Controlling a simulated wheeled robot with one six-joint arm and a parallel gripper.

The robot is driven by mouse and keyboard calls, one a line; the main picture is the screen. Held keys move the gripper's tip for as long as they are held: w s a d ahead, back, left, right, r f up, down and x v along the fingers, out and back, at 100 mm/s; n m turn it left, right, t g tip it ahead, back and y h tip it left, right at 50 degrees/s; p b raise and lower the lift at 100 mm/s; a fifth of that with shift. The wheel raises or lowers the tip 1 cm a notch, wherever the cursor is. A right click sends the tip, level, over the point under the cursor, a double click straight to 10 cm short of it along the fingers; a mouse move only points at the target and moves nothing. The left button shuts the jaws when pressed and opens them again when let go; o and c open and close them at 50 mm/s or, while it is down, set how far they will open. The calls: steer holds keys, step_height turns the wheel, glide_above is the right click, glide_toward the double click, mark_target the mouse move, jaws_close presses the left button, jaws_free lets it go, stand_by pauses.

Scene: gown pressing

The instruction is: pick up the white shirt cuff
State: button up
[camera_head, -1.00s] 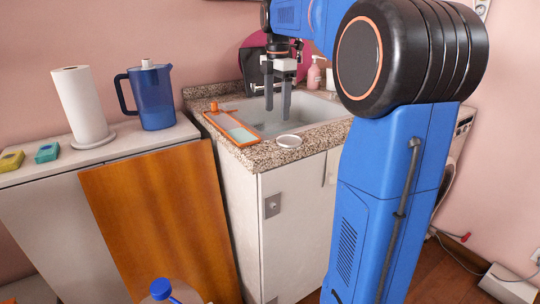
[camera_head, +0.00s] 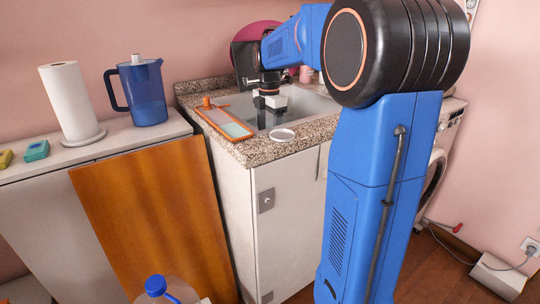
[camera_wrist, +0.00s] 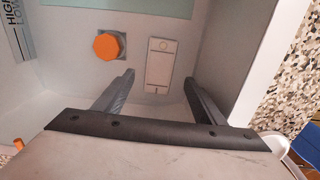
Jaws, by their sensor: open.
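The white shirt cuff (camera_wrist: 159,63) looks like a small pale rectangular band with a round button-like mark near its far end. It lies flat on the sink floor in the wrist view. My gripper (camera_wrist: 157,80) is open and empty, with one finger on each side of the cuff's near end. I cannot tell how high the fingertips are above it. In the head view my gripper (camera_head: 270,117) points down into the sink basin, and the cuff is hidden there.
An orange octagonal piece (camera_wrist: 108,45) sits left of the cuff. The sink wall (camera_wrist: 253,75) rises close on the right. On the speckled counter are an orange-framed tray (camera_head: 225,122) and a white dish (camera_head: 282,135). A blue jug (camera_head: 143,92) stands further left.

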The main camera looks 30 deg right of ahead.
step_height(320, 180, down, 5)
steer(key=shift+d+r, duration=0.1)
steer(key=shift+d, duration=0.05)
steer(key=shift+w, duration=0.1)
steer(key=c, duration=1.1)
